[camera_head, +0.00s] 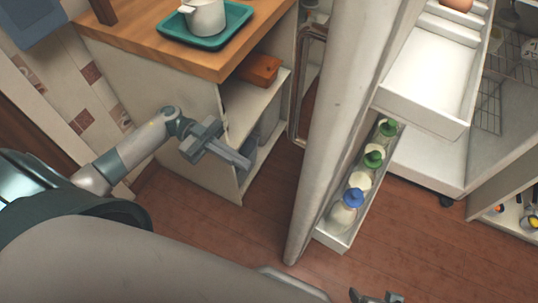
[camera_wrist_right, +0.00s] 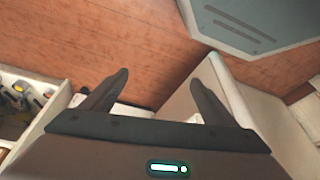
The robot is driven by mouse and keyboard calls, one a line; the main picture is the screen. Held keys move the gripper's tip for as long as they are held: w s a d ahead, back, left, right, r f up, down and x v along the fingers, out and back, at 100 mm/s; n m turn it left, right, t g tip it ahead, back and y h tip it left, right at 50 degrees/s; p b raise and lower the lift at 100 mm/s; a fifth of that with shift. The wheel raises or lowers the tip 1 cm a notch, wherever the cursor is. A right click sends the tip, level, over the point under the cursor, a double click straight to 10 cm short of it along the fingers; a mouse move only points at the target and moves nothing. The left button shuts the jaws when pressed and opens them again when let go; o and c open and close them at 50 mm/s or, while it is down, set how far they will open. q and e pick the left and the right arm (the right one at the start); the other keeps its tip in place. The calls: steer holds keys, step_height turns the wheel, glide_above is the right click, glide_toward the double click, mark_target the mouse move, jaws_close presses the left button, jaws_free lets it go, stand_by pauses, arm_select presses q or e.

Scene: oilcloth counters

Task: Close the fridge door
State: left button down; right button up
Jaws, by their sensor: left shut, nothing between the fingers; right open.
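The fridge door (camera_head: 345,100) stands open in the head view, its edge toward me. Its inner shelf (camera_head: 335,240) holds several bottles with green and blue caps (camera_head: 352,198). The fridge interior (camera_head: 430,155), with a white drawer (camera_head: 425,80), is to the right of the door. My left gripper (camera_head: 246,164) is shut and empty, left of the door and apart from it, beside the wooden-topped cabinet. My right gripper (camera_head: 375,297) is only partly in view at the bottom edge, near the door's lower end. In the right wrist view it (camera_wrist_right: 160,79) is open, with pale surfaces beyond the fingers.
A wooden-topped cabinet (camera_head: 130,45) with open shelves stands left of the door and carries a teal tray (camera_head: 240,25) with a white pot (camera_head: 205,15). A low shelf with small items (camera_head: 515,218) is at the right. Wooden floor (camera_head: 420,240) is clear in front.

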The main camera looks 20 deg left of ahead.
arm_select(q)
steer(key=s+d+p, duration=0.1)
steer(key=s+d, duration=0.1)
steer(key=d, duration=1.1)
steer(key=shift+d, duration=0.35)
arm_select(e)
steer(key=shift+s+d+f+g, duration=0.15)
steer(key=shift+d+f+g, duration=0.25)
steer(key=shift+d, duration=0.35)
steer(key=shift+s, duration=0.25)
arm_select(q)
steer(key=shift+d+p, duration=0.15)
steer(key=shift+p, duration=0.25)
arm_select(e)
steer(key=shift+s, duration=0.1)
